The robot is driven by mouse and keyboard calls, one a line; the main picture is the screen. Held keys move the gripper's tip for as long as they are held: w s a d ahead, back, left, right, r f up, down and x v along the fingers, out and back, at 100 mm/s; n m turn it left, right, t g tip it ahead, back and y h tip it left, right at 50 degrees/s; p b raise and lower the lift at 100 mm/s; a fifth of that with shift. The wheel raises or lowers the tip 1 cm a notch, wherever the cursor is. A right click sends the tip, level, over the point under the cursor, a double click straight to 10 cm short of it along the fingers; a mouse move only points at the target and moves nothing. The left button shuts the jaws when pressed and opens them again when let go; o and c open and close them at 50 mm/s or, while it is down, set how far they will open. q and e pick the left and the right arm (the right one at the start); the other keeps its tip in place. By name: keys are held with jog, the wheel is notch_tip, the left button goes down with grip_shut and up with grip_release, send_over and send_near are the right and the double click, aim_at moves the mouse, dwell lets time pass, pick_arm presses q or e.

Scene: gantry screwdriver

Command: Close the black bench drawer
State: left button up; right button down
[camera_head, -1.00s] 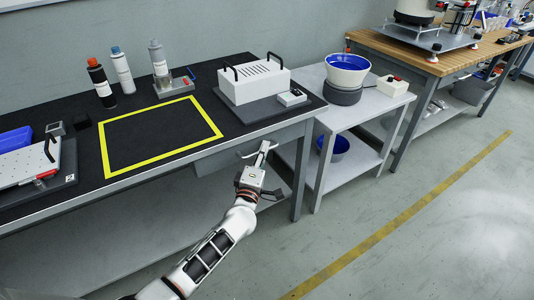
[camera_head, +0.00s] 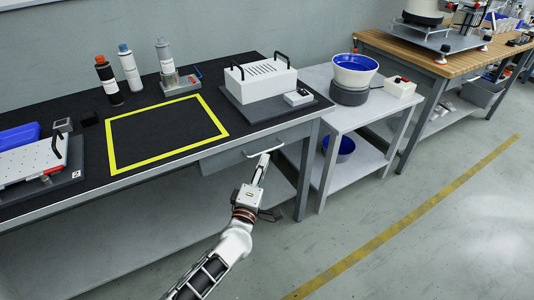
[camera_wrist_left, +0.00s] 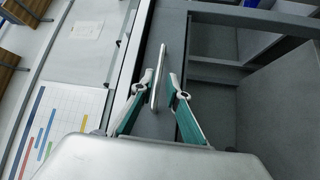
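The drawer (camera_head: 228,158) sits under the black bench top (camera_head: 215,92), with a grey front and a pale bar handle (camera_head: 272,149). How far it stands out from the bench is hard to tell. My left gripper (camera_head: 263,162) is at the handle in the head view. In the left wrist view its two green-padded fingers (camera_wrist_left: 157,88) are apart, one on each side of the handle bar (camera_wrist_left: 158,75), with gaps showing. My right gripper is not in view.
On the bench are a white box with black handles (camera_head: 262,78), several bottles (camera_head: 130,68) and a yellow-outlined area (camera_head: 165,128). A grey side table (camera_head: 345,118) stands right of the bench. The floor (camera_head: 420,220) in front is clear.

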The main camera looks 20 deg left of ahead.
pick_arm(q)
jog(key=s, duration=0.5)
jog(key=shift+s+d+f, duration=0.15)
jog(key=shift+d+f, duration=0.2)
